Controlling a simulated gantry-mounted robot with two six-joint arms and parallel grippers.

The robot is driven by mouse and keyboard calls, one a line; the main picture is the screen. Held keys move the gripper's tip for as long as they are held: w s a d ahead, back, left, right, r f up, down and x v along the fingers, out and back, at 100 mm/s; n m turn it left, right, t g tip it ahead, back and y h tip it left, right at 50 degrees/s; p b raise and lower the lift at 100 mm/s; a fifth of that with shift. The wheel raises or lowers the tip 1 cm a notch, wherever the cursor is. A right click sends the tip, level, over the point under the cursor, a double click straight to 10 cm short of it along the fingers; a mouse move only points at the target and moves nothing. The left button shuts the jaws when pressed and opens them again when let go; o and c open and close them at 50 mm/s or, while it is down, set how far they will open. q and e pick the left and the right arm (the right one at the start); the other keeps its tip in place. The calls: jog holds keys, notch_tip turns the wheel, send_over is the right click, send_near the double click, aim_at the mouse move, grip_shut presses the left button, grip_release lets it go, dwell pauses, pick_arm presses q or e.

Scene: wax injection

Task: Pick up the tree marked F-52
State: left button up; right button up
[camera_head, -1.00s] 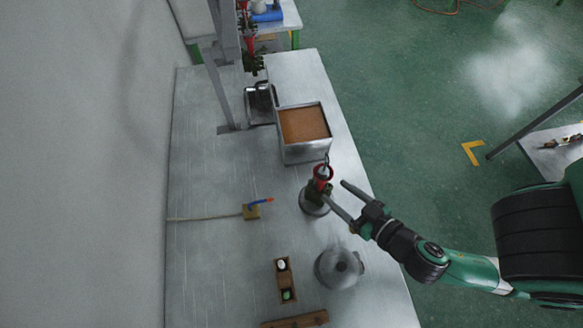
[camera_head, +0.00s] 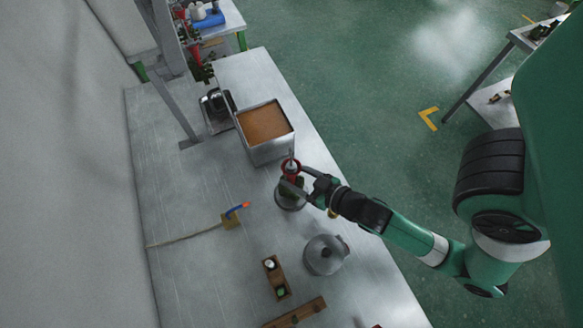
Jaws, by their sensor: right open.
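A wax tree with a red top (camera_head: 290,168) and dark green pieces stands upright on a round grey base (camera_head: 290,201) near the right edge of the metal table. Any marking on it is too small to read. My right gripper (camera_head: 293,176) is open, with its fingers at the tree, one on the far side and one on the near side in this view. I cannot tell whether they touch it. More red and green trees (camera_head: 198,62) hang on a rack at the back left. My left gripper is not in view.
A metal box with brown content (camera_head: 263,125) stands just behind the tree. A grey kettle-like pot (camera_head: 325,254), a small wooden holder (camera_head: 276,278) and a torch on a hose (camera_head: 232,217) are nearer. The table's left part is clear.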

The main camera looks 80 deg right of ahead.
aim_at(284, 176)
jog(key=x, duration=0.5)
jog(key=shift+f, duration=0.3)
jog(key=shift+s, duration=0.15)
grip_shut()
